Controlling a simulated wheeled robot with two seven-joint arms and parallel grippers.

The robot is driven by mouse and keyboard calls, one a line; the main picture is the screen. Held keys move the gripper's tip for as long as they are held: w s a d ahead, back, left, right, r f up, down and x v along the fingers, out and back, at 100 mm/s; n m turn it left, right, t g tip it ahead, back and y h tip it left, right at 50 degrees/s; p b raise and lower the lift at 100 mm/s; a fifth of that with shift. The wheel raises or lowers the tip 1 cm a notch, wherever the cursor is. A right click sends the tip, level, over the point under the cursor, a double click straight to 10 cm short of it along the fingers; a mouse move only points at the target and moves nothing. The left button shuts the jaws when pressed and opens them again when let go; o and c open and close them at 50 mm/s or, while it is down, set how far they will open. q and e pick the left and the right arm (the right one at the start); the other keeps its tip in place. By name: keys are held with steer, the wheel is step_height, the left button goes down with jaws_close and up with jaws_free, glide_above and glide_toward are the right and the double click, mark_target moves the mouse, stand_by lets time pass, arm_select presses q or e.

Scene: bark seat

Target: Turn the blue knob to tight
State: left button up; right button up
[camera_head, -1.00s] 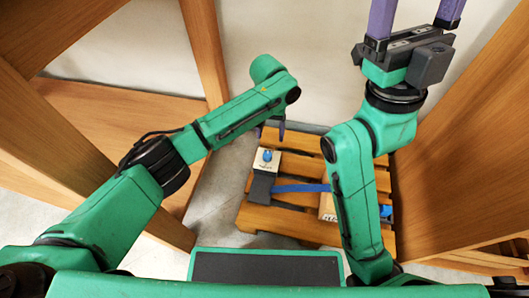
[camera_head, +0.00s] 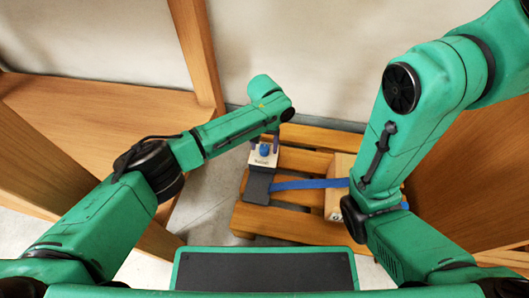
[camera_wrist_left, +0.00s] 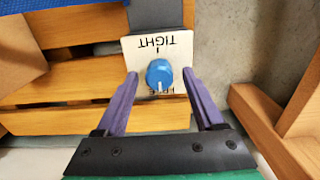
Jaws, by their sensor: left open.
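The blue knob (camera_head: 265,149) sits on a pale label plate (camera_head: 261,160) at the left of the pallet. In the left wrist view the knob (camera_wrist_left: 159,74) is round, with a white pointer line toward the picture bottom. The word TIGHT and a tick mark show upside down on the plate (camera_wrist_left: 178,48), on the opposite side from the pointer. Lettering below the knob is mostly hidden. My left gripper (camera_wrist_left: 160,73) is open, its purple fingers on either side of the knob with gaps. It also shows above the knob in the head view (camera_head: 264,141). My right gripper is out of view.
A wooden pallet (camera_head: 300,160) carries a dark block (camera_head: 257,187), a blue strap (camera_head: 300,184) and a cardboard box (camera_head: 337,190). A wooden post (camera_head: 200,60) stands left, a grey wall behind. My right arm spans the right side.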

arm_select(q)
steer(key=shift+f, duration=0.4)
steer(key=shift+r, duration=0.1)
